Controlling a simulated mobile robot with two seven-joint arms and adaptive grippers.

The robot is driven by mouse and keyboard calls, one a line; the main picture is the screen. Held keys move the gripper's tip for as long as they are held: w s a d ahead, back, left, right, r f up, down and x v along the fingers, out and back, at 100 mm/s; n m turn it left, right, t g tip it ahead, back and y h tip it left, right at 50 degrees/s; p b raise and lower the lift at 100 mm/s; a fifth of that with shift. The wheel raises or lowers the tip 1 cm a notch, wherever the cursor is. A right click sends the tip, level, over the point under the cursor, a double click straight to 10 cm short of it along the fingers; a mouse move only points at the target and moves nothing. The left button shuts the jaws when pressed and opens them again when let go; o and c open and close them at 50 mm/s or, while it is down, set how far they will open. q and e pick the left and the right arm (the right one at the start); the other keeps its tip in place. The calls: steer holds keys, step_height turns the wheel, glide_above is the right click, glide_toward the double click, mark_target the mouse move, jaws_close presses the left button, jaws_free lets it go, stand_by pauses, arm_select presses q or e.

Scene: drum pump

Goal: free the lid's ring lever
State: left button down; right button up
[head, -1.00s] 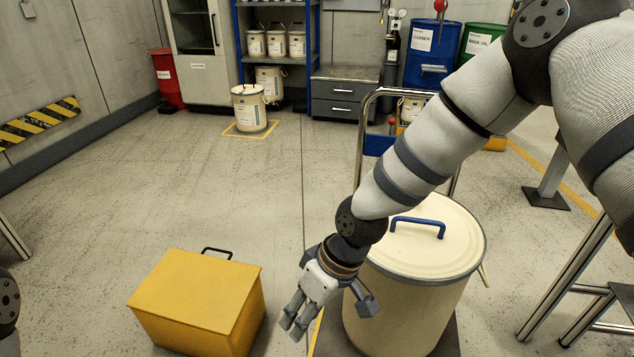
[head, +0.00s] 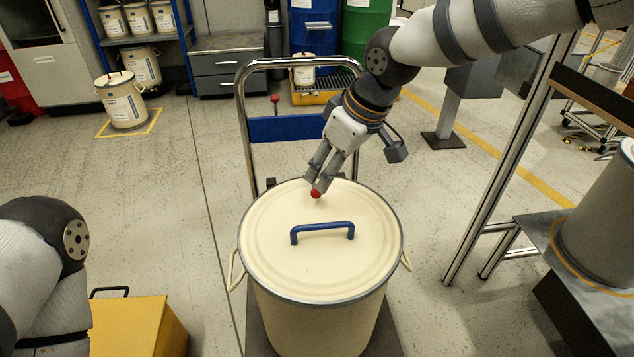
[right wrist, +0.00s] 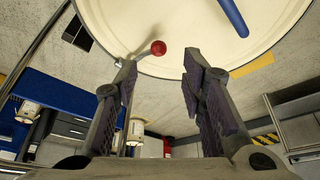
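The large cream drum (head: 320,325) stands with its cream lid (head: 285,210) on; a blue handle (head: 322,230) crosses the lid. A grey ring (head: 262,285) runs round the lid's edge. The ring lever's red knob (head: 316,194) shows at the lid's far side, just below my right fingertips. The knob (right wrist: 158,47) also shows in the right wrist view, with a short pale lever (right wrist: 138,53) by the rim. My right gripper (head: 318,183) is open; the knob lies ahead of the gap between its fingers, apparently untouched. My left gripper is outside the frames.
The drum stands on a cart with a tall metal push bar (head: 243,120) behind it. A yellow box (head: 135,325) is at the lower left, beside my left arm. A metal frame table (head: 545,250) stands at the right. The floor left of the drum is mostly clear.

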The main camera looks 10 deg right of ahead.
steer(key=x, duration=0.6)
steer(key=shift+w+a+f+b, duration=0.1)
steer(key=shift+w+f+b, duration=0.1)
steer(key=shift+f+b, duration=0.15)
jaws_close()
